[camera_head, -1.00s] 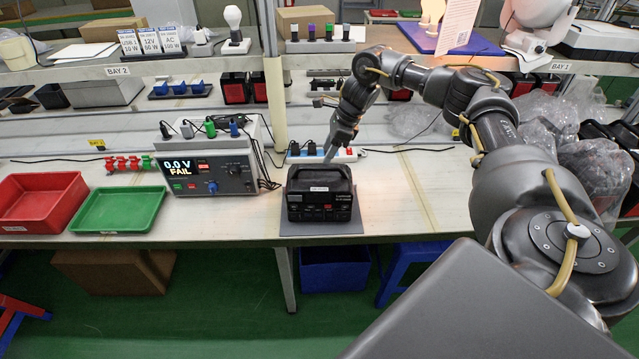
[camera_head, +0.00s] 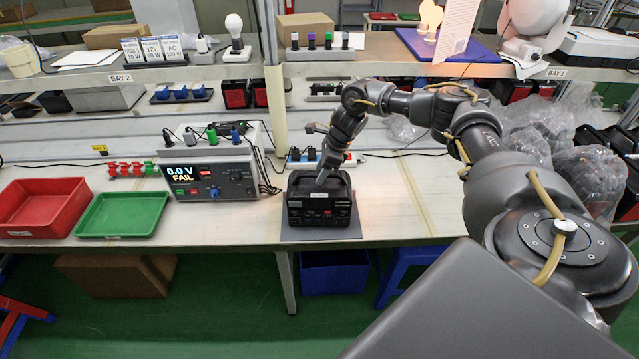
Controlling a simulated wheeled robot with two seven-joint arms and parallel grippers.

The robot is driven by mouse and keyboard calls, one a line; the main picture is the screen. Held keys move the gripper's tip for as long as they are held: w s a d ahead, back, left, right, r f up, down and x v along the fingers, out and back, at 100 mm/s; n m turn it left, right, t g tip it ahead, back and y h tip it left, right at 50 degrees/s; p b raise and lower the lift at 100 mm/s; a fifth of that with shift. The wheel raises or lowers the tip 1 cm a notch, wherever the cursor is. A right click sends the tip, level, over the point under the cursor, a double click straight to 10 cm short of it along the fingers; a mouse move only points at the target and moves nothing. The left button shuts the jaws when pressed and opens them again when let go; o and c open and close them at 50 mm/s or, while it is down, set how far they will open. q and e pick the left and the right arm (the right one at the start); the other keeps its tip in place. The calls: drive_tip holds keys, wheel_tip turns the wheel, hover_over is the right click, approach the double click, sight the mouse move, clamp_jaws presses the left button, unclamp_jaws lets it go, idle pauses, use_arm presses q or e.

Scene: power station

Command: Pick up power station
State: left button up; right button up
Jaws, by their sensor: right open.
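The power station (camera_head: 319,208) is a black box with a top handle. It stands upright on a grey mat (camera_head: 296,234) at the front of the workbench. My right gripper (camera_head: 322,179) points down at the top of the power station, by its handle. It is open, with its fingertips around or just above the handle; I cannot tell which. The gripper hides part of the handle. My left gripper is not in view.
A tester (camera_head: 208,176) reading "0.0 V FAIL" stands left of the power station. A red tray (camera_head: 40,226) and a green tray (camera_head: 120,233) lie farther left. A power strip (camera_head: 350,159) lies behind. The bench right of the mat is clear. An upper shelf (camera_head: 190,66) runs above.

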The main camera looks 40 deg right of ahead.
drive_tip(key=shift+f, duration=0.25)
drive_tip(key=shift+c, duration=0.4)
clamp_jaws()
idle(1.0)
drive_tip(key=shift+w+r, duration=0.2)
drive_tip(key=shift+r, duration=0.1)
